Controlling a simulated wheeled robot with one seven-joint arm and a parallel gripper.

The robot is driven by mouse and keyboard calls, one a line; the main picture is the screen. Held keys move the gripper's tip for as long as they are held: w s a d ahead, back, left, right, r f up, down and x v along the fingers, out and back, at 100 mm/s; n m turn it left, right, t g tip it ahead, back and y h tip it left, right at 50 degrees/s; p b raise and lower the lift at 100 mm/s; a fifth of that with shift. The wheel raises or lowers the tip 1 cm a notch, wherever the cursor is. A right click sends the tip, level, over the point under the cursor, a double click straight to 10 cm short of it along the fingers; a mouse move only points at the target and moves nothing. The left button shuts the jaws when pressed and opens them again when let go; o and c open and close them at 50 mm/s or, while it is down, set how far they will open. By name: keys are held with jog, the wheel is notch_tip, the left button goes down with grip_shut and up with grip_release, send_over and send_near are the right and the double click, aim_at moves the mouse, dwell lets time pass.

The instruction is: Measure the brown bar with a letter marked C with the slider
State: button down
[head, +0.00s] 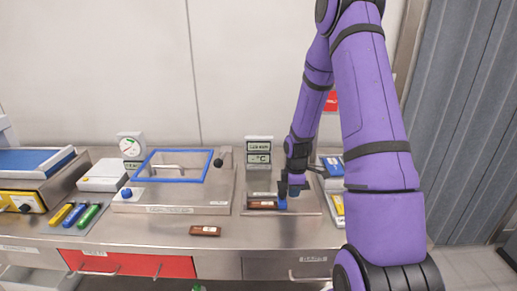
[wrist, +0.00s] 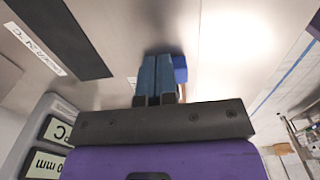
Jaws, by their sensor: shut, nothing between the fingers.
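A brown bar (head: 262,204) lies on the metal plate (head: 310,203) of the measuring station, below its two displays (head: 258,151). A second brown bar (head: 205,230) with a pale label lies on the table front. I cannot read a letter on either bar. The blue slider (head: 282,204) is at the right end of the bar on the plate; I cannot tell if they touch. My gripper (head: 294,191) is shut and empty, low beside the slider. In the wrist view, its blue fingers (wrist: 157,77) are together, with the blue slider (wrist: 180,69) right beside them.
A blue-framed lid (head: 180,166) and a dial gauge (head: 131,145) stand left of the station. Yellow, blue and green pieces (head: 75,215) lie at far left. Blue and yellow boxes (head: 333,166) stand close right of my gripper. The table front around the second bar is clear.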

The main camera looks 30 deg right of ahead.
jog(key=shift+s+d, duration=0.4)
jog(key=shift+d, duration=0.2)
notch_tip(320, 180, up, 8)
dwell(0.9)
dwell(0.4)
